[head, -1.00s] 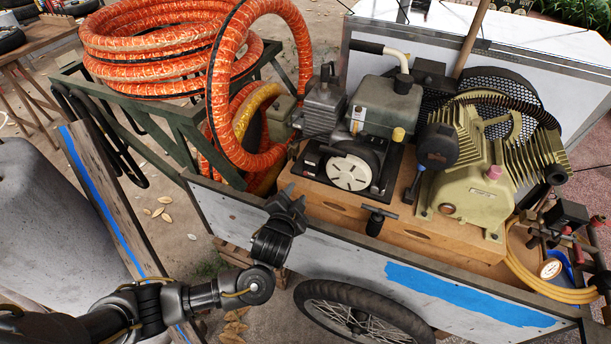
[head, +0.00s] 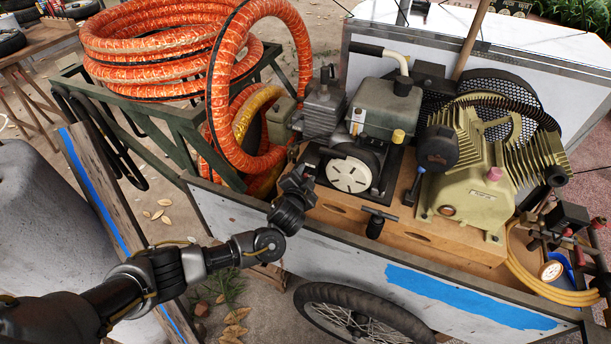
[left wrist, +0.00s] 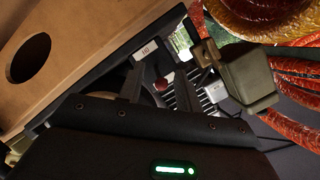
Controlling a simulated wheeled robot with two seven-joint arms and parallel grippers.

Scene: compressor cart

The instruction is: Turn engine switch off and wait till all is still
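The small engine (head: 362,115) with its dark tank and round white starter cover (head: 350,174) stands on the wooden base in the cart. My left gripper (head: 303,168) is at the engine's left front corner, beside the starter cover, and hides part of that corner. In the left wrist view its two dark fingers (left wrist: 159,88) are apart, with nothing held between them. A small red knob (left wrist: 164,82) shows between the fingers, near a pale label (left wrist: 145,51). It may be the engine switch; its position and any contact cannot be told. My right gripper is not in view.
The large compressor (head: 480,165) stands right of the engine. Orange hoses (head: 160,60) lie on a green rack at the left. A grey-green box (left wrist: 247,78) is close to my left gripper's right side. The cart's front wall (head: 330,240) runs below my left wrist.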

